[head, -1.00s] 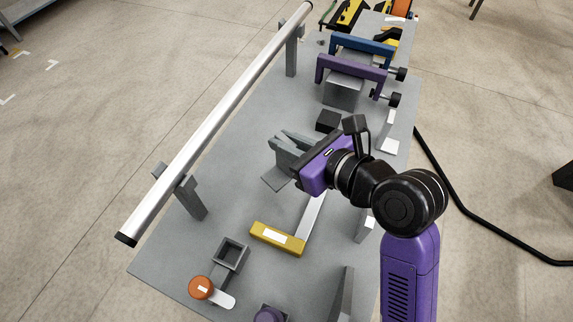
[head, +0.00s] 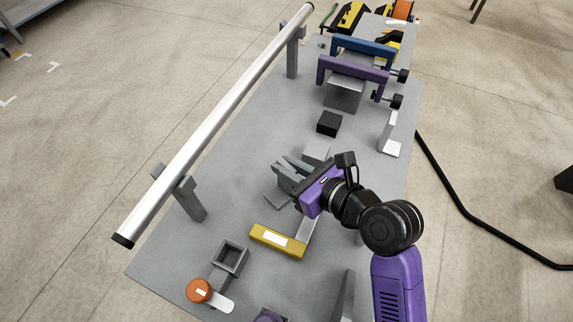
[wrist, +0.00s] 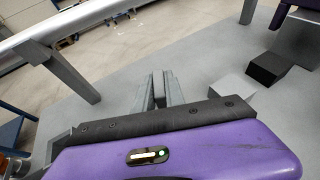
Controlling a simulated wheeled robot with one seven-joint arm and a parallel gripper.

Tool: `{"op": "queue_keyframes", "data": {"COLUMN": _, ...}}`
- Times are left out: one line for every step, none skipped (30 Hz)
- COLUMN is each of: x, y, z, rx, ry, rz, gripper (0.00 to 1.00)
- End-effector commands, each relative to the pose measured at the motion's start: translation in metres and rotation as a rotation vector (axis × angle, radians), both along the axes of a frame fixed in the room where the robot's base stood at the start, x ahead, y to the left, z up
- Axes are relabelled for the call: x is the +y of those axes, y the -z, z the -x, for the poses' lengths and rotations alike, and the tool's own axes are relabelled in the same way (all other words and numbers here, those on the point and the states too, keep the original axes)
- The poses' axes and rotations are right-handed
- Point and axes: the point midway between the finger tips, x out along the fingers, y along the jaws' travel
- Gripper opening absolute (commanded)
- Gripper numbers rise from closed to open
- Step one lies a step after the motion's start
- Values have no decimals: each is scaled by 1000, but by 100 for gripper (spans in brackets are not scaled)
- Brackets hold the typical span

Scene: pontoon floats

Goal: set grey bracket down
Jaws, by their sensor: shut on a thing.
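My gripper (head: 284,172) is over the middle of the grey table, its fingers pointing to the left and shut on the grey bracket. A flat grey plate of the bracket (head: 277,200) shows below the fingers in the head view. The fingers and purple gripper body hide the rest of it. In the wrist view a narrow grey part of the bracket (wrist: 159,88) shows between the two fingers. I cannot tell whether the bracket touches the table.
A grey block (head: 316,155) and a black block (head: 329,123) stand behind my gripper. A yellow-handled square (head: 277,240) lies in front. A long silver tube (head: 215,122) on grey posts runs along the left. Purple (head: 352,68) and blue (head: 362,47) clamps stand farther back.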

Motion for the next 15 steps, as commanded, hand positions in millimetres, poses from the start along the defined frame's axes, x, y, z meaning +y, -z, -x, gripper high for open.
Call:
{"op": "queue_keyframes", "data": {"x": 0, "y": 1, "z": 0, "rx": 1, "ry": 0, "rz": -1, "gripper": 0}}
{"op": "queue_keyframes", "data": {"x": 0, "y": 1, "z": 0, "rx": 1, "ry": -1, "rz": 0, "gripper": 20}}
{"op": "queue_keyframes", "data": {"x": 0, "y": 1, "z": 0, "rx": 1, "ry": 0, "rz": 1, "gripper": 28}}
{"op": "queue_keyframes", "data": {"x": 0, "y": 1, "z": 0, "rx": 1, "ry": 0, "rz": 1, "gripper": 34}}
{"op": "queue_keyframes", "data": {"x": 0, "y": 1, "z": 0, "rx": 1, "ry": 0, "rz": 1, "gripper": 36}}
{"op": "queue_keyframes", "data": {"x": 0, "y": 1, "z": 0, "rx": 1, "ry": 0, "rz": 1, "gripper": 36}}
{"op": "queue_keyframes", "data": {"x": 0, "y": 1, "z": 0, "rx": 1, "ry": 0, "rz": 1, "gripper": 36}}
{"op": "queue_keyframes", "data": {"x": 0, "y": 1, "z": 0, "rx": 1, "ry": 0, "rz": 1, "gripper": 36}}
{"op": "queue_keyframes", "data": {"x": 0, "y": 1, "z": 0, "rx": 1, "ry": 0, "rz": 1, "gripper": 36}}
{"op": "queue_keyframes", "data": {"x": 0, "y": 1, "z": 0, "rx": 1, "ry": 0, "rz": 1, "gripper": 36}}
{"op": "queue_keyframes", "data": {"x": 0, "y": 1, "z": 0, "rx": 1, "ry": 0, "rz": 1, "gripper": 36}}
{"op": "queue_keyframes", "data": {"x": 0, "y": 1, "z": 0, "rx": 1, "ry": 0, "rz": 1, "gripper": 36}}
{"op": "queue_keyframes", "data": {"x": 0, "y": 1, "z": 0, "rx": 0, "ry": 0, "rz": 0, "gripper": 36}}
{"op": "queue_keyframes", "data": {"x": 0, "y": 0, "z": 0, "rx": 0, "ry": 0, "rz": 0, "gripper": 36}}
{"op": "queue_keyframes", "data": {"x": 0, "y": -1, "z": 0, "rx": -1, "ry": 0, "rz": -1, "gripper": 36}}
